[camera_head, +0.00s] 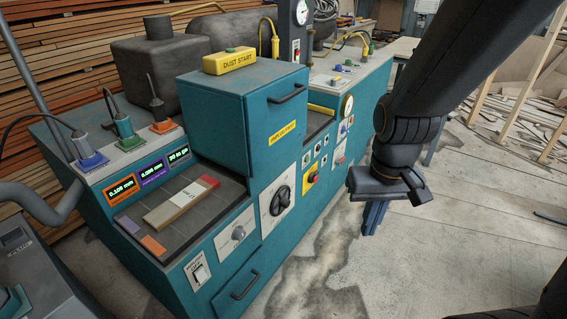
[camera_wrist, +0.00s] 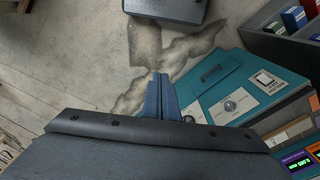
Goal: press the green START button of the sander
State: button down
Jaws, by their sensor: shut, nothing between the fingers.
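The teal machine (camera_head: 262,140) fills the middle of the head view, with several small buttons and switches (camera_head: 306,160) on its front. I cannot read their labels or tell which one is the green START button of the sander. A yellow box marked DUST START (camera_head: 229,61) sits on top of the cabinet and has a small green part on it. My gripper (camera_head: 373,217) is shut and empty, pointing down over the floor to the right of the machine front. In the wrist view its blue fingers (camera_wrist: 160,90) are together, beside the machine's teal panel (camera_wrist: 217,84).
A yellow switch plate with a red knob (camera_head: 311,177), a large black dial (camera_head: 280,200) and a drawer handle (camera_head: 246,285) are on the machine front. A gauge (camera_head: 347,106) is farther back. Bare concrete floor (camera_head: 450,250) lies right of my gripper.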

aim_at(308, 159)
jog(key=w+d+f+m+t+y+b, duration=0.1)
jog(key=w+f+t+b, duration=0.5)
jog(key=w, duration=0.8)
jog(key=w+d+f+m+t+y+b, duration=0.1)
jog(key=w+f+m+t+b, duration=0.1)
jog(key=w+f+t+b, duration=0.4)
jog(key=w+d+f+m+t+y+b, duration=0.1)
jog(key=w+f+t+b, duration=0.5)
jog(key=w, duration=1.8)
notch_tip(308, 159, down, 4)
jog(key=d+m+b, duration=0.1)
jog(key=b, duration=0.6)
jog(key=shift+w+r+m+t, duration=0.15)
jog(key=shift+m+t, duration=0.15)
jog(key=w+a+b, duration=0.2)
jog(key=w+a, duration=0.3)
jog(key=a, duration=0.2)
jog(key=shift+w+a, duration=0.15)
jog(key=shift+w, duration=0.05)
jog(key=shift+w+a, duration=0.15)
jog(key=shift+a, duration=0.05)
